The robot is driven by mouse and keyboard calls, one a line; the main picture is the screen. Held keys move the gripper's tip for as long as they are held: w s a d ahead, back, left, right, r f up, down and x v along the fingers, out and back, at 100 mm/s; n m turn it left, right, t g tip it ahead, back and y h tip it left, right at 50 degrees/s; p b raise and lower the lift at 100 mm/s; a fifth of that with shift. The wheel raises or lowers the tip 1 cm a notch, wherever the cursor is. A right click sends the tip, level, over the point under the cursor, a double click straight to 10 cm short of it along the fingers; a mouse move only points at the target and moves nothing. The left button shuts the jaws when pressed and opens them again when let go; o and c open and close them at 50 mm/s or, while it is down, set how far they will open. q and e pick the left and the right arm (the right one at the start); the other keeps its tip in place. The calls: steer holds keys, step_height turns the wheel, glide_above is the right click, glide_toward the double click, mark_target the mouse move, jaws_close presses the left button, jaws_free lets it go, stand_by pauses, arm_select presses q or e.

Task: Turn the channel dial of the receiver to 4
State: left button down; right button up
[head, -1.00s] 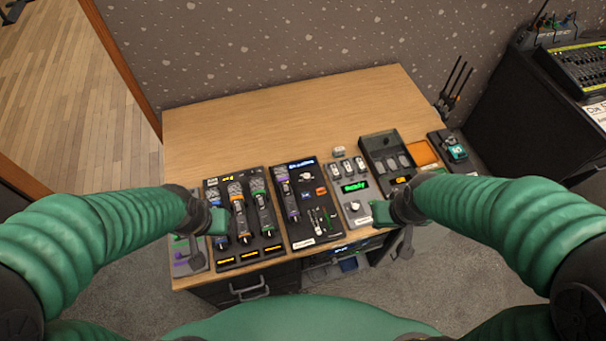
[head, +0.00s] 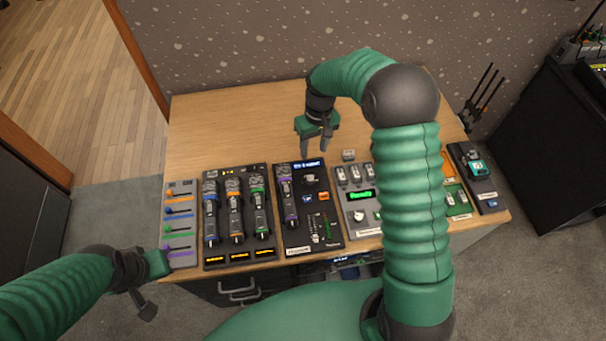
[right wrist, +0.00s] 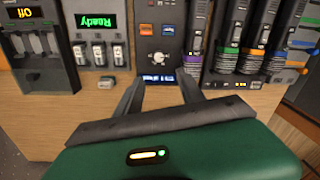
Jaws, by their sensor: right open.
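The dark panel (head: 327,240) with a small blue display and a purple-banded microphone seems to be the receiver; its label is too small to read. A round dial (head: 309,178) sits near its top, and it also shows in the right wrist view (right wrist: 158,58) below an orange and a blue button. I cannot read its setting. My right gripper (head: 316,148) is open and empty, above the desk just behind this panel, with its fingers apart and pointing down. In the right wrist view its fingertips (right wrist: 160,86) are to either side of the display, short of the dial. My left gripper (head: 151,290) hangs off the desk's front left corner.
A panel with several microphones (head: 237,215) and a grey panel of coloured sliders (head: 180,225) lie left. A grey box with a green "Ready" display (head: 361,195) stands right, partly behind my right arm. The back of the wooden desk (head: 230,125) is clear.

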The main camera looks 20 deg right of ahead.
mark_target(311, 177)
step_height(311, 177, down, 14)
steer(key=shift+f+p, duration=0.1)
steer(key=shift+p, duration=0.4)
steer(key=shift+s+a+f, duration=0.1)
steer(key=shift+f, duration=0.15)
steer(key=shift+a+f, duration=0.1)
steer(key=shift+a, duration=0.2)
steer(key=shift+d, duration=0.15)
jaws_close()
